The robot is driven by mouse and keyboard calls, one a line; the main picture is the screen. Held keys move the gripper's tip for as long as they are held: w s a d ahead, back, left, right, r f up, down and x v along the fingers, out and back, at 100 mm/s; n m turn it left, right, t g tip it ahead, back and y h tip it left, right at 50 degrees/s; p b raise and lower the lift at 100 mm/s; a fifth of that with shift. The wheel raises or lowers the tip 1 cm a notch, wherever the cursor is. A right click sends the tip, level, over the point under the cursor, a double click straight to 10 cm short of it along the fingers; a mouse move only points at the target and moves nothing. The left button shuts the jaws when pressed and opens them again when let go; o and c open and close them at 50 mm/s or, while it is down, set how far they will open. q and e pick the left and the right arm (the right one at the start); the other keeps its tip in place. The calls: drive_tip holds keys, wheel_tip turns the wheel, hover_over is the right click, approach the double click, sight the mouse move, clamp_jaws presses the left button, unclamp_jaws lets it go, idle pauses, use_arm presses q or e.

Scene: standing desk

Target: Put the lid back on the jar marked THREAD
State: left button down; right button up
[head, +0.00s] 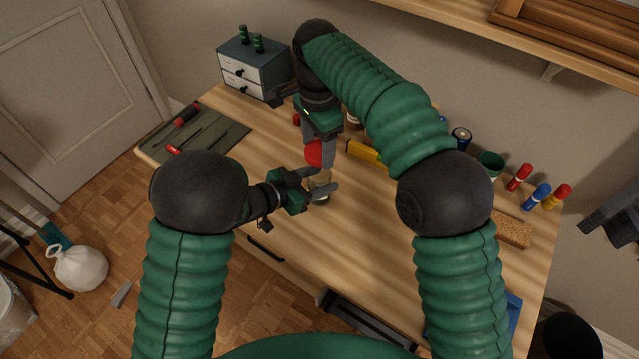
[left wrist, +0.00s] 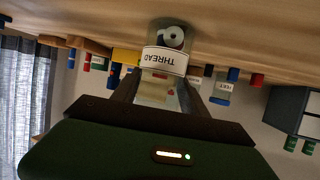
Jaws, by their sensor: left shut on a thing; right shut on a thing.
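The jar marked THREAD (left wrist: 164,60) is clear with a white label and a spool visible inside. It stands between the fingers of my left gripper (head: 324,179), which is shut on it. In the head view the jar (head: 319,191) is partly hidden by those fingers, low at the desk top. My right gripper (head: 321,158) is shut on a red lid (head: 313,153), just above and behind the jar in the head view. Whether lid and jar touch is hard to tell.
Red, blue and yellow markers stand at the right near a cork-like block (head: 510,229). A dark tool mat (head: 207,135) lies left. The desk's middle front is clear.

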sight(318, 170)
drive_tip(key=shift+s+a+f, duration=0.1)
drive_tip(key=shift+f, duration=2.2)
drive_tip(key=shift+f, duration=0.9)
drive_tip(key=shift+f, duration=0.4)
drive_tip(key=shift+o, duration=0.2)
drive_tip(key=shift+s+f, duration=0.1)
drive_tip(key=shift+f, duration=0.5)
drive_tip(key=shift+r, duration=0.25)
drive_tip(key=shift+c, duration=0.2)
drive_tip(key=shift+r, duration=0.45)
